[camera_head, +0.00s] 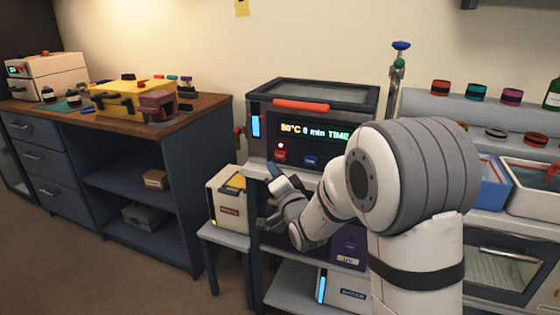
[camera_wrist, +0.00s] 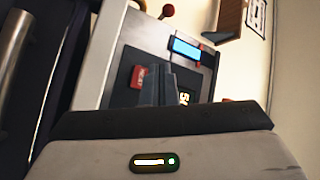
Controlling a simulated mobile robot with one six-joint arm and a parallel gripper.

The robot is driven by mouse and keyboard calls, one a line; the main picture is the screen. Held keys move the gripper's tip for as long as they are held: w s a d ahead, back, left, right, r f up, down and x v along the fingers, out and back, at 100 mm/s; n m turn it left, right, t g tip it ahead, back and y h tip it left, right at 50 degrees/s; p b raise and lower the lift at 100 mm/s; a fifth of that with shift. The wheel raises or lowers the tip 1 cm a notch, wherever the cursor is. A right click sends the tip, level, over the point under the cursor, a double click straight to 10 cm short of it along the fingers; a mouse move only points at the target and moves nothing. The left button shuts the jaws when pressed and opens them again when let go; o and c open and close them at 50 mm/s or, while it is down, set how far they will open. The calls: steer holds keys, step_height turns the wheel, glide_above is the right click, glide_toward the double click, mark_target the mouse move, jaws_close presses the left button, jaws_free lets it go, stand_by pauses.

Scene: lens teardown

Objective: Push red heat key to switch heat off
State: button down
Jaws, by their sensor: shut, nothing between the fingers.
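The red heat key (camera_head: 280,155) sits on the dark front panel of the heating unit (camera_head: 258,107), below a lit display (camera_head: 314,132) reading 50°C, 0 min and TIME. A blue key (camera_head: 310,161) is to its right. My gripper (camera_head: 273,170) is shut and empty, just below and in front of the red key in the head view. In the wrist view the shut fingers (camera_wrist: 160,72) point at the panel, and the red key (camera_wrist: 138,77) shows just left of them. I cannot tell whether the fingertips touch the panel.
An orange handle (camera_head: 301,105) lies along the unit's top front edge. A white and yellow box (camera_head: 228,198) stands on a low stand to the left. A workbench (camera_head: 206,108) with a yellow case (camera_head: 130,100) is further left. Trays (camera_head: 535,190) stand at right.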

steer(key=s+d+f+n+g+h, duration=0.1)
steer(key=s+d+f+g+h, duration=0.25)
steer(key=s+d, duration=0.2)
steer(key=s+d+f+n+g+h, duration=0.2)
steer(key=s+d+f+g+h, duration=0.15)
steer(key=d, duration=0.35)
steer(key=s+d+f+n+g, duration=0.1)
steer(key=s+d+g, duration=0.1)
steer(key=s, duration=0.6)
steer(key=s+d+f+n+g, duration=0.1)
steer(key=s+d+g, duration=0.1)
steer(key=s+g, duration=0.3)
steer(key=s+d+f+n+g+h, duration=0.1)
steer(key=s+d+g, duration=0.1)
steer(key=s, duration=0.9)
steer(key=shift+s+n+g, duration=0.2)
steer(key=shift+n+g, duration=0.1)
steer(key=shift+g, duration=0.4)
